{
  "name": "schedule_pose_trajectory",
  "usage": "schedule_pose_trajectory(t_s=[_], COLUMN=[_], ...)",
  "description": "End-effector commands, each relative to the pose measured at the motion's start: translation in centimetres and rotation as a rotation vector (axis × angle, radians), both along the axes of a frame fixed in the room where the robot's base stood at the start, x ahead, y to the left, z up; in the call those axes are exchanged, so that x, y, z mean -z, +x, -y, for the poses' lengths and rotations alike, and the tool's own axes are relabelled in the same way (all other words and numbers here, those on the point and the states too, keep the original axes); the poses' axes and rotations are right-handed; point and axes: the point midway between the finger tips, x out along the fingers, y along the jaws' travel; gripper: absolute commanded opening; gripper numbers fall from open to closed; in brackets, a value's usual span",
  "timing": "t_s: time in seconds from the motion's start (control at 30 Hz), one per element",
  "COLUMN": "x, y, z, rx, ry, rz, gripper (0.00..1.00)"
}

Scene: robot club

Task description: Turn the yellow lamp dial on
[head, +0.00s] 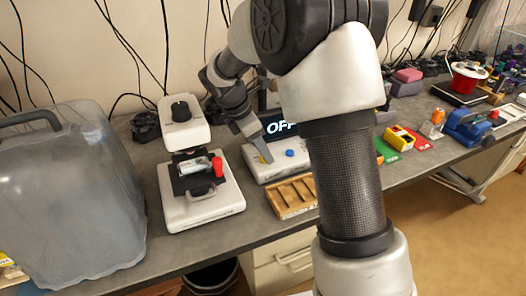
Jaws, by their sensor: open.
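A white box (256,174) with a dark display (281,127) behind it reading "OFF" stands on the grey bench. A small yellow dial (266,158) shows on the box's top, partly covered by my gripper (262,151). A blue dial (290,153) sits to its right. My gripper reaches down from the upper left with its fingertips at the yellow dial. It is open; whether the fingers touch the dial or straddle it cannot be told from this view.
A white device (182,215) with a black knob and red handle stands left of the box. A wooden tray (291,200) lies just in front. A large translucent container (80,235) fills the far left. Red, green and blue items stand on the right. My arm hides the middle bench.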

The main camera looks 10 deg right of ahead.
Motion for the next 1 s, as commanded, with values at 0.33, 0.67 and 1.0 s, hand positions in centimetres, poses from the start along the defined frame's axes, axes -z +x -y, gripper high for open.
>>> schedule_pose_trajectory(t_s=[0.33, 0.67, 1.0], x=[0.76, 0.74, 0.59], y=[0.06, 0.04, 0.07], z=[0.33, 0.32, 0.32], rx=[0.001, 0.001, 0.059], ry=[0.000, 0.000, -0.002], rz=[0.001, 0.000, -0.002], gripper=[0.44, 0.03, 0.03])
